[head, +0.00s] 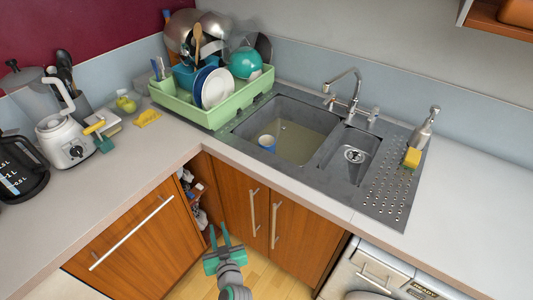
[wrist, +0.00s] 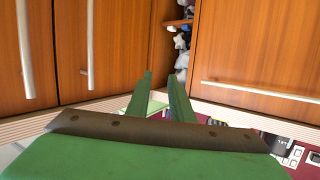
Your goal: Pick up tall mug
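A small mug (head: 267,142), blue with a pale top, stands in the large left sink basin (head: 310,112) near its front left corner. It is the only mug I can make out, and I cannot tell for sure that it is the tall one. My gripper (head: 219,230) is below the counter, in front of the corner cabinets, well away from the mug. Its two green fingers are apart with nothing between them. The wrist view shows the open fingers (wrist: 160,82) facing the cabinet doors; the mug is not in that view.
A green dish rack (head: 230,115) with plates, bowls and pans stands left of the sink. A faucet (head: 354,92) rises behind it. A soap bottle (head: 424,128) and yellow sponge (head: 412,158) are at right. A blender (head: 62,135) and kettle (head: 20,165) stand left. The right counter is clear.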

